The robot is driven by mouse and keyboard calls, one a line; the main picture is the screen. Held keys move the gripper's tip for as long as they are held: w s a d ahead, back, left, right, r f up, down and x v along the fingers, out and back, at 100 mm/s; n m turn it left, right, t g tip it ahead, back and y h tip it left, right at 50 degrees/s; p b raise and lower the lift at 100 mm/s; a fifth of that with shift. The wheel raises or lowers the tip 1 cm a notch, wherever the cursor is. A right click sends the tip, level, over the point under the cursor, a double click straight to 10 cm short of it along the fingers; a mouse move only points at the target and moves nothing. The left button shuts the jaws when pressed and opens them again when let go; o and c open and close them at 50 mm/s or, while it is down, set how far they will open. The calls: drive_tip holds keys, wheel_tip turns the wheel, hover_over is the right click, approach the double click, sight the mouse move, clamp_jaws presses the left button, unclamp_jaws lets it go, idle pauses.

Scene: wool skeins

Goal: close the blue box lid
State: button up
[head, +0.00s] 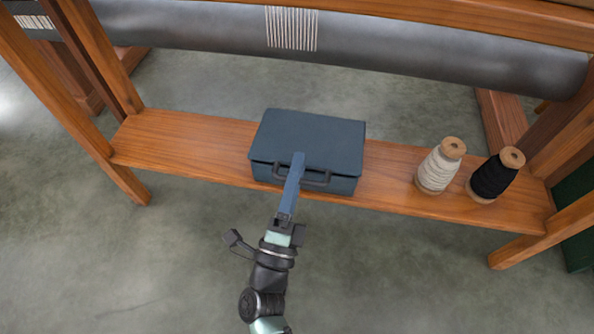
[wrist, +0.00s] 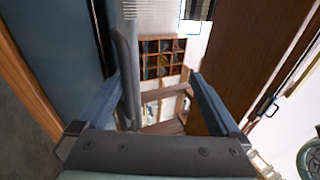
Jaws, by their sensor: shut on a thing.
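The blue box (head: 325,135) stands on the wooden shelf. Its lid (head: 330,125) lies flat over the body, and I see no gap along the front. A dark handle (head: 318,182) is on its front side. My gripper (head: 296,162) reaches up from below, its blue fingers crossing the box front at the handle. In the wrist view, the fingers (wrist: 157,92) stand apart with a grey bar near the left one. My gripper is shut on the handle, though the exact contact is hard to see. The box's blue side (wrist: 50,35) fills the left.
The wooden shelf (head: 205,137) holds a cream wool spool (head: 438,170) and a black one (head: 492,178) right of the box. A grey roller (head: 390,45) runs across behind and above. Wooden posts stand at both ends. The shelf left of the box is clear.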

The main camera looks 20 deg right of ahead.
drive_tip(key=s+a+f+y, duration=0.1)
drive_tip(key=f, duration=0.2)
drive_tip(key=s+a+f+n+y, duration=0.1)
drive_tip(key=s+f, duration=0.1)
drive_tip(key=f, duration=0.1)
drive_tip(key=s+a+f+y, duration=0.1)
drive_tip(key=f, duration=0.1)
drive_tip(key=shift+s+a+f+n, duration=0.25)
drive_tip(key=shift+f+n, duration=0.15)
drive_tip(key=shift+c, duration=0.3)
drive_tip(key=shift+s+a+f, duration=0.15)
drive_tip(key=shift+a+f, duration=0.05)
drive_tip(key=c, duration=0.4)
drive_tip(key=shift+d+r, duration=0.2)
drive_tip(key=shift+r, duration=0.15)
drive_tip(key=p+v, duration=0.3)
drive_tip(key=v, duration=1)
drive_tip(key=shift+p, duration=0.4)
